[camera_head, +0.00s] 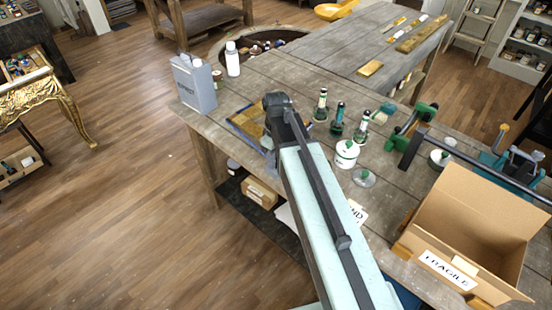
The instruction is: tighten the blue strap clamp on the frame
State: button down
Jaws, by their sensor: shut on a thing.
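A small frame (240,122) with a gold-brown inside and a blue strap (236,123) around its edge lies flat on the grey wooden workbench, near the front left edge. My arm reaches up the picture from the lower right, and its dark end, my gripper (272,128), is right at the frame's right side. The gripper is shut on the blue strap clamp (268,143), of which only a small bluish part shows. The fingertips and the frame's right side are hidden behind my wrist.
A grey can (194,84) and a white bottle (232,60) stand left of the frame.

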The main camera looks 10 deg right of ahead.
jog(key=shift+m, duration=0.6)
jog(key=c, duration=0.9)
grip_release()
notch_tip(320, 180, up, 8)
jog(key=p, duration=0.8)
jog(key=shift+f, duration=0.15)
